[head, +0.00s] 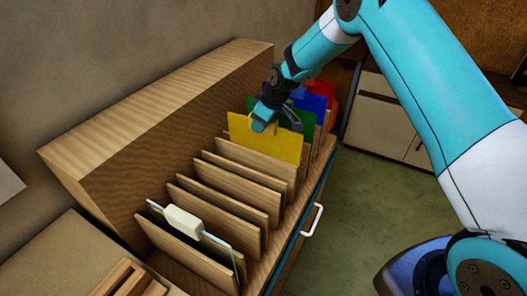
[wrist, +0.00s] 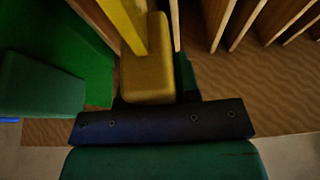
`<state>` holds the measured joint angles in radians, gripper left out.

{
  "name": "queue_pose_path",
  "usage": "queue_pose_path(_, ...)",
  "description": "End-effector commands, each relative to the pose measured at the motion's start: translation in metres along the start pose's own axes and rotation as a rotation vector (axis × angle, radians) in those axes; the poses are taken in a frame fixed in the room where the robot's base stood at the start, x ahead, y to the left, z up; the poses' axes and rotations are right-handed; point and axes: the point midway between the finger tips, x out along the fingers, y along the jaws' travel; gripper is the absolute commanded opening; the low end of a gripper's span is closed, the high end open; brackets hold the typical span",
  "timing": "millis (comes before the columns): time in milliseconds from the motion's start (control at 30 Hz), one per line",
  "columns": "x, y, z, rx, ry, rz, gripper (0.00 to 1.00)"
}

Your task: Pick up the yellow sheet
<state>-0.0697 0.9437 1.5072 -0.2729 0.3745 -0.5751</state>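The yellow sheet (head: 265,143) stands upright in a slot of a wooden rack, its upper part above the nearby dividers. In the wrist view the yellow sheet (wrist: 124,20) shows edge-on, with a yellow grip block (wrist: 147,72) on its top edge. My gripper (head: 275,118) is at the top of the yellow sheet. In the wrist view the block lies between my gripper's fingers (wrist: 152,90). The right finger is close beside the block; the left one is mostly hidden. I cannot tell whether they press on it.
A green sheet (head: 309,125) and its block (wrist: 40,85) stand beside the yellow one; blue (head: 314,103) and red (head: 322,87) sheets are behind. Wooden dividers (head: 220,195) and a clear sheet with a white block (head: 183,222) are nearer. A wooden back wall (head: 180,135) rises at left.

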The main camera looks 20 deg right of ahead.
Motion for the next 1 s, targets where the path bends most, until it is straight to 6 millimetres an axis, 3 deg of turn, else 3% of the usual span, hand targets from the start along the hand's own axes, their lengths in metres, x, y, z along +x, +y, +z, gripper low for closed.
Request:
queue_pose_path(33,0.0,0.0,0.0,0.0,0.0,0.0,0.16)
queue_pose_path(100,0.0,0.0,0.0,0.0,0.0,0.0,0.01)
queue_pose_path(567,-0.01,0.001,-0.006,-0.002,0.007,0.004,0.01)
queue_pose_path(767,-0.034,0.002,-0.016,-0.002,0.01,0.006,0.01)
queue_pose_path(1000,-0.083,0.001,-0.035,-0.003,0.01,0.007,0.01)
